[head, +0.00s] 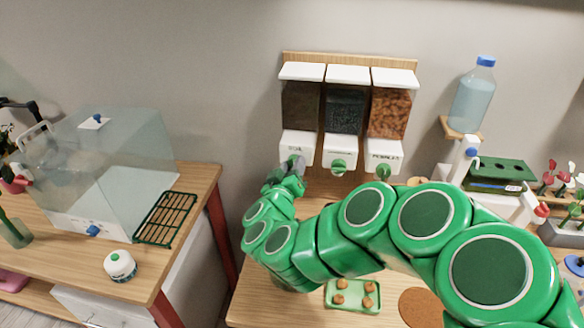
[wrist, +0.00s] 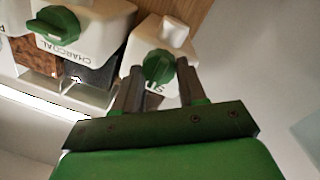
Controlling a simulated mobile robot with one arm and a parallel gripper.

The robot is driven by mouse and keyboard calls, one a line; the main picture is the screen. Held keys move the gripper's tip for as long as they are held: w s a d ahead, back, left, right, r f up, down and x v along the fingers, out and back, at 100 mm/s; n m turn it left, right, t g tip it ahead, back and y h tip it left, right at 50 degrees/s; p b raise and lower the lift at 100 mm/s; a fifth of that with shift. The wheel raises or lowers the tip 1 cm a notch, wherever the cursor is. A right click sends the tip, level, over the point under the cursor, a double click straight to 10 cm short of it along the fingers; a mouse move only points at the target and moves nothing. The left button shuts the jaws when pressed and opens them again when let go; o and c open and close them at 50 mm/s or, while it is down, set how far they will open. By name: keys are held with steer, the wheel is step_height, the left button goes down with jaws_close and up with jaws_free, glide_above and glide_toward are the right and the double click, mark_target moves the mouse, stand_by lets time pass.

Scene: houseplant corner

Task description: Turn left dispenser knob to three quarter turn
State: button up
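The left dispenser (head: 297,146), labelled SOIL, hangs on the wall board with a dark fill. Its green knob is mostly hidden behind my gripper (head: 291,165) in the head view. In the wrist view the green knob (wrist: 158,66) shows on the white dispenser front. My gripper (wrist: 160,84) has its two fingers apart, one on each side of the knob. The fingertips are level with or close to the knob; a firm contact does not show. The label is partly covered by the fingers.
The middle dispenser's green knob (head: 338,167), labelled CHARCOAL, is close on the right. The right dispenser's knob (head: 383,171), labelled PEBBLES, is beyond it. A green tray (head: 335,303) with several brown pieces lies on the table below my arm. A water bottle (head: 473,98) stands at right.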

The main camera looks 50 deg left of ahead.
steer(key=c, duration=0.4)
steer(key=shift+o, duration=0.2)
